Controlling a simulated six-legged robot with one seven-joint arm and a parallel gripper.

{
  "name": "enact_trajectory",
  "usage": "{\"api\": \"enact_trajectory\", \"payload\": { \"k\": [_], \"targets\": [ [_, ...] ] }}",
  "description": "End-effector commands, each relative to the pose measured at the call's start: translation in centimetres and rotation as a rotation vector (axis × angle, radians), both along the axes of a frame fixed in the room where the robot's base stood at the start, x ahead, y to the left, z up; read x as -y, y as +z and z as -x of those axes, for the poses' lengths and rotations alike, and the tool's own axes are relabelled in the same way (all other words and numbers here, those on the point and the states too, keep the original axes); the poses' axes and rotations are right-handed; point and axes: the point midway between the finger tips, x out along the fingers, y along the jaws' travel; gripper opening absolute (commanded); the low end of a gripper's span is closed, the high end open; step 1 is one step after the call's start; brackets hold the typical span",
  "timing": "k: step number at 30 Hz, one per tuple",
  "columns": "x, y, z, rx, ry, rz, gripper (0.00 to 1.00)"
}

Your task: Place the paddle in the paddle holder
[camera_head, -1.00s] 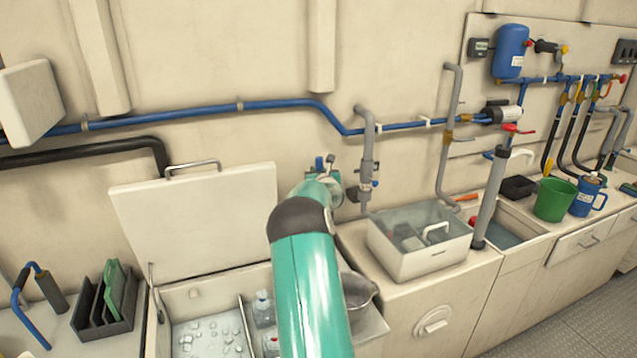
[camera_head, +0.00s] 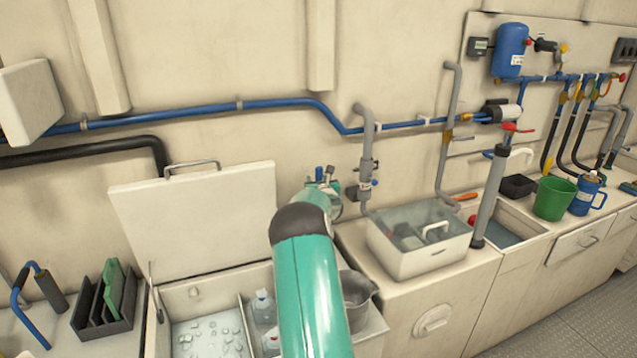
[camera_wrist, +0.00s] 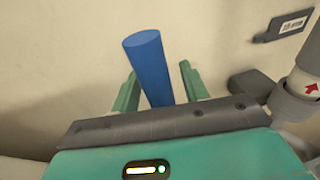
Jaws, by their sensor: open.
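My gripper (camera_head: 325,180) is by the back wall, right of the raised lid, partly hidden behind my teal arm. In the wrist view my gripper (camera_wrist: 160,85) is open. A blue round bar (camera_wrist: 147,60) stands between its green fingers, with a gap at the right finger; I cannot tell whether this is the paddle's handle. A dark slotted rack (camera_head: 122,323) at the lower left holds a green flat piece (camera_head: 115,287) standing on edge. I cannot tell for sure whether these are the holder and the paddle.
The open lid (camera_head: 200,220) stands behind a bin of ice (camera_head: 210,335) and bottles. A metal pot (camera_head: 357,300) is right of my arm. A grey wall pipe (camera_head: 366,150) rises close to the gripper. A clear-topped box (camera_head: 425,262) sits on the right counter.

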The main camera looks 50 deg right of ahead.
Motion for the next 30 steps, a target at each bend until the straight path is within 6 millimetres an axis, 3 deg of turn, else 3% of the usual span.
{"api": "enact_trajectory", "payload": {
  "k": [8,22,30],
  "targets": [
    [-1.2,0.5,1.1,-0.001,0.001,-0.001,0.45],
    [-6.6,1.4,7.2,0.001,0.000,-0.001,0.45],
    [-8.0,1.6,8.8,0.000,0.001,0.000,0.45]
  ]
}}
